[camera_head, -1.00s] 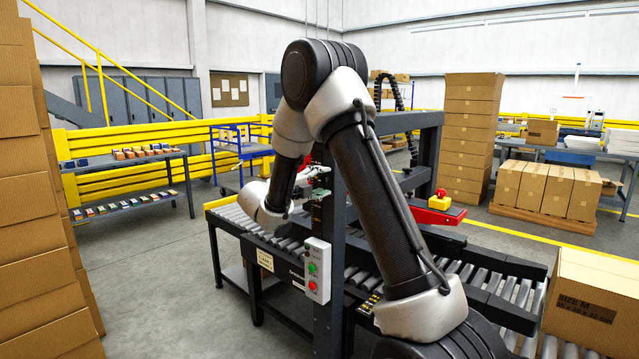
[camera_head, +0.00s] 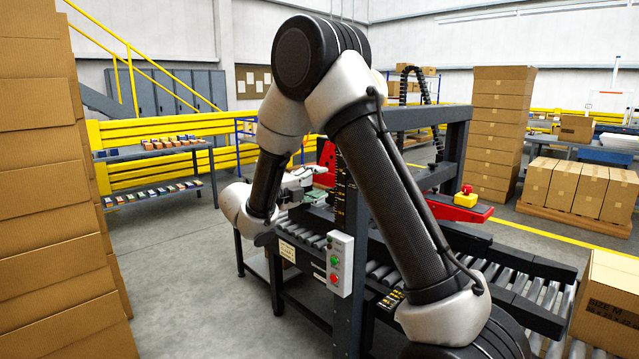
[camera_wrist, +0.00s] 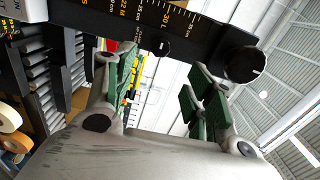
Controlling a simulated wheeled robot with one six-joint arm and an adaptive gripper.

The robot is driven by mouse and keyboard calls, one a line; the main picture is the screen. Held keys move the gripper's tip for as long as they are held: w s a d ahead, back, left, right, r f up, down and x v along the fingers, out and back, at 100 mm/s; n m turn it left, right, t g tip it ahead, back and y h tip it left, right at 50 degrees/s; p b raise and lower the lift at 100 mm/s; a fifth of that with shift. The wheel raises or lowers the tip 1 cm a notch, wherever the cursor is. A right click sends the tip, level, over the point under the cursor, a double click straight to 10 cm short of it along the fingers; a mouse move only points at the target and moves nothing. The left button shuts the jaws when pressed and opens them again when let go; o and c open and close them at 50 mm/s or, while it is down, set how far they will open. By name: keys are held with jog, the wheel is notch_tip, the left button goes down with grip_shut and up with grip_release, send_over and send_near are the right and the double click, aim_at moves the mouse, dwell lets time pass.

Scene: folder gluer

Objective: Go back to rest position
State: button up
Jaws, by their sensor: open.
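My gripper (camera_head: 303,180) is beside the dark upright post of the folder gluer (camera_head: 352,245), above the near end of its roller conveyor. In the wrist view my gripper (camera_wrist: 158,90) shows two separated fingers with green pads and nothing between them. A black scale bar (camera_wrist: 150,18) with size marks and a round black knob (camera_wrist: 244,64) crosses the top of that view, close to the fingers. In the head view the fingertips are small and partly hard to make out.
A control box (camera_head: 340,263) with green and red buttons is on the post. A yellow-and-red stop button (camera_head: 466,196) stands behind. A carton (camera_head: 607,300) is at right, stacked cardboard (camera_head: 60,200) at left. Open floor (camera_head: 190,270) lies between stack and machine. Tape rolls (camera_wrist: 12,130) show in the wrist view.

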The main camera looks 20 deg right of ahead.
dwell(0.3)
jog(key=s+d+f+m+g+y, duration=0.35)
jog(key=s+m, duration=0.55)
jog(key=m, duration=0.3)
jog(key=s+d+f+m+g+y, duration=0.2)
jog(key=s+f+m+g+y, duration=0.25)
jog(key=s+m, duration=0.55)
jog(key=s+a+r+m+t+y, duration=0.2)
jog(key=s+r+m+t+y, duration=0.1)
jog(key=s+m, duration=0.5)
jog(key=s+a+r+m+t+y, duration=0.1)
jog(key=s+r+m+t+y, duration=0.2)
jog(key=s+r+m+y, duration=0.3)
jog(key=s+m, duration=0.3)
jog(key=m, duration=0.1)
jog(key=shift+a, duration=0.4)
jog(key=shift+s+r, duration=0.1)
